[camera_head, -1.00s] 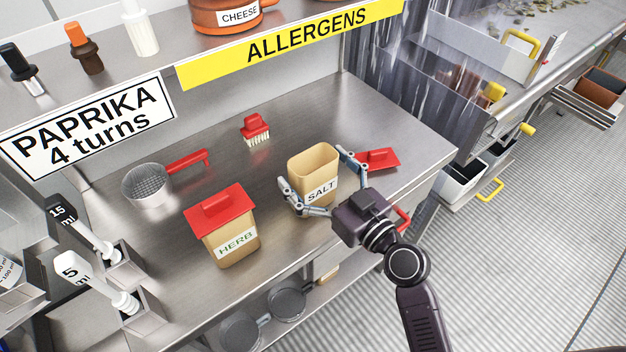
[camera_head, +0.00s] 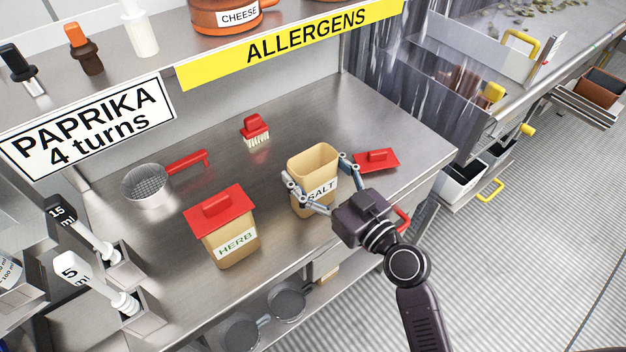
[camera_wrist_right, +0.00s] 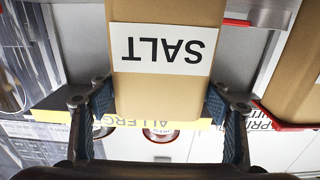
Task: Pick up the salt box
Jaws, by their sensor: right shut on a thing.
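The salt box (camera_head: 313,163) is an open-topped tan box with a white SALT label, upright on the steel counter (camera_head: 365,125) in the head view. My right gripper (camera_head: 318,190) has a finger on each side of it and is shut on it. In the right wrist view, the salt box (camera_wrist_right: 168,90) sits between the two fingers, label upside down. A red lid (camera_head: 377,160) lies on the counter just right of the box. My left gripper is not in view.
The herb box (camera_head: 232,245) with its red lid stands left of the salt box. A red brush (camera_head: 256,130) and a sieve with a red handle (camera_head: 148,186) lie behind. White measuring spoons (camera_head: 95,285) stand in holders at left. The counter's back right is clear.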

